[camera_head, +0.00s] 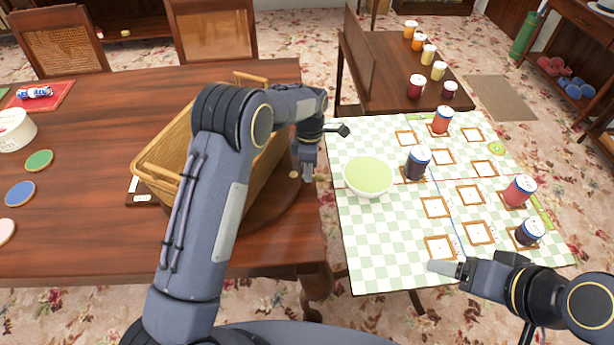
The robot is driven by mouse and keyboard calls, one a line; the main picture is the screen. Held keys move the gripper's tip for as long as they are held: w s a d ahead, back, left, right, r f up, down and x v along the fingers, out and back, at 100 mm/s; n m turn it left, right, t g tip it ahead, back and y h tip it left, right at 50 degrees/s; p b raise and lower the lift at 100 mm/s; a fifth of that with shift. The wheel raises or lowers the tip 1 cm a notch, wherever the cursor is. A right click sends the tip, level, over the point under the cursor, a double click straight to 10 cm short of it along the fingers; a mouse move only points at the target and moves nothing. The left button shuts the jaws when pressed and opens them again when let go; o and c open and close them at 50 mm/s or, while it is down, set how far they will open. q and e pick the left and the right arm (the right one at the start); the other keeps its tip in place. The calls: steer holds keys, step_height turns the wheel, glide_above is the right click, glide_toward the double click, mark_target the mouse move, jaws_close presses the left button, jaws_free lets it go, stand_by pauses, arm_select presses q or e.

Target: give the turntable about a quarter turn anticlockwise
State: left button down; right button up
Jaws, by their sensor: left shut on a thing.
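The turntable (268,214) is a dark brown round disc at the right end of the brown table, and its far side is hidden by my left arm and a wicker basket. A small pale knob (293,174) shows near its right edge. The wicker basket (160,158) stands over the turntable, slanting from lower left to upper right. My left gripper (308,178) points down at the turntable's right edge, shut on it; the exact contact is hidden. My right gripper (446,268) is over the front of the checked table, away from the turntable, its jaw opening unclear.
The checked table (375,240) at right holds a green bowl (369,176), several cans and square frames. A darker bench (385,90) with jars stands behind it. Coloured discs and a white tub (15,130) lie on the brown table's left. Its front middle is clear.

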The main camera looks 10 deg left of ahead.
arm_select(q)
steer(key=shift+w+a+n, duration=0.15)
steer(key=shift+w+n, duration=0.45)
steer(key=shift+w, duration=0.55)
steer(key=c, duration=1.5)
jaws_free()
steer(key=shift+r, duration=0.1)
step_height(320, 180, up, 8)
steer(key=w, duration=0.1)
steer(key=shift+w+a+f, duration=0.2)
steer(key=shift+w+f, duration=0.05)
steer(key=shift+w, duration=0.05)
